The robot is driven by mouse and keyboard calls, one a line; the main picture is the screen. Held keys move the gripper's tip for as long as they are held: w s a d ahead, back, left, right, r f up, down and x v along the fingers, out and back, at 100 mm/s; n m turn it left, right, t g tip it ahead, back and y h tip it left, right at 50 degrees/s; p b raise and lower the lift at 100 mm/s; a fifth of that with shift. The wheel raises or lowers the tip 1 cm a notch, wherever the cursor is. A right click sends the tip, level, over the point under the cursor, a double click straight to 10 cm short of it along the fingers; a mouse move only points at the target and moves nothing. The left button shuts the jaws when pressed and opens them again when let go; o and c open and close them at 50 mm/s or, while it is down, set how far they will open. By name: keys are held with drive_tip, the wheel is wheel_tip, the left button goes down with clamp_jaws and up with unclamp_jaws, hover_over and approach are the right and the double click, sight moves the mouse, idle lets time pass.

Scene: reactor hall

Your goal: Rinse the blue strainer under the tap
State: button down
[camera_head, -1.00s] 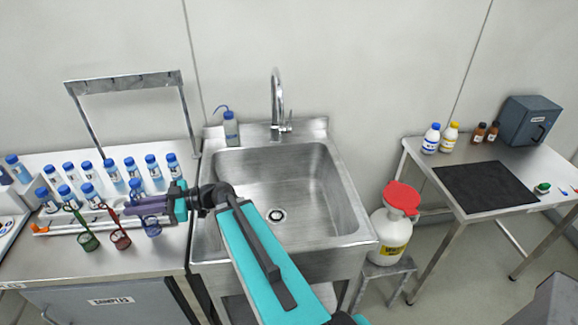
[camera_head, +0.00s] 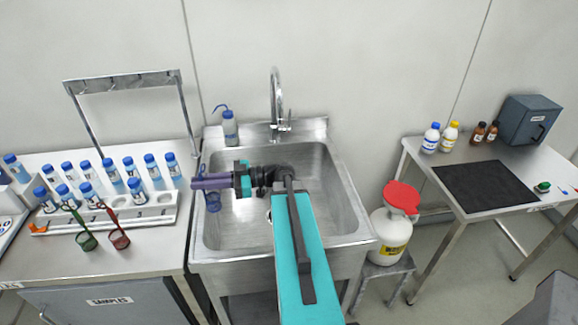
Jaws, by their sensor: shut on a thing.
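The blue strainer (camera_head: 213,203) hangs below the purple fingers of my gripper (camera_head: 197,183), which is shut on it. Its handle is mostly hidden by the fingers. It shows against the left side of the steel sink (camera_head: 342,205), near the rim. The chrome tap (camera_head: 277,98) stands at the back of the sink, behind and to the right of the strainer. The strainer is apart from the tap. No water shows at the spout.
A green strainer (camera_head: 88,242) and a red strainer (camera_head: 120,239) are on the left counter, near a white rack (camera_head: 160,212) with blue-capped vials. A wash bottle (camera_head: 230,128) stands at the sink's back left corner. A red-capped jug (camera_head: 390,232) stands right of the sink.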

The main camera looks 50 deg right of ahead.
drive_tip(key=s+d+m+t+h, duration=0.2)
drive_tip(key=s+d, duration=0.5)
drive_tip(key=d, duration=0.4)
drive_tip(key=s+d+m+t+h, duration=0.2)
drive_tip(key=s+d, duration=0.5)
drive_tip(key=d, duration=0.4)
drive_tip(key=shift+d+h+b, duration=0.35)
drive_tip(key=shift+h, duration=0.35)
drive_tip(key=shift+r, duration=0.1)
drive_tip(key=w+d+f+b, duration=0.1)
drive_tip(key=w+d+f, duration=0.1)
drive_tip(key=w+d, duration=0.6)
drive_tip(key=shift+w+d+f, duration=0.35)
drive_tip(key=shift+w+f, duration=0.05)
drive_tip(key=shift+w, duration=1.05)
drive_tip(key=shift+s+d, duration=0.4)
drive_tip(key=shift+d, duration=0.05)
drive_tip(key=s+a, duration=0.5)
drive_tip(key=s, duration=0.1)
drive_tip(key=shift+p, duration=0.3)
idle(0.8)
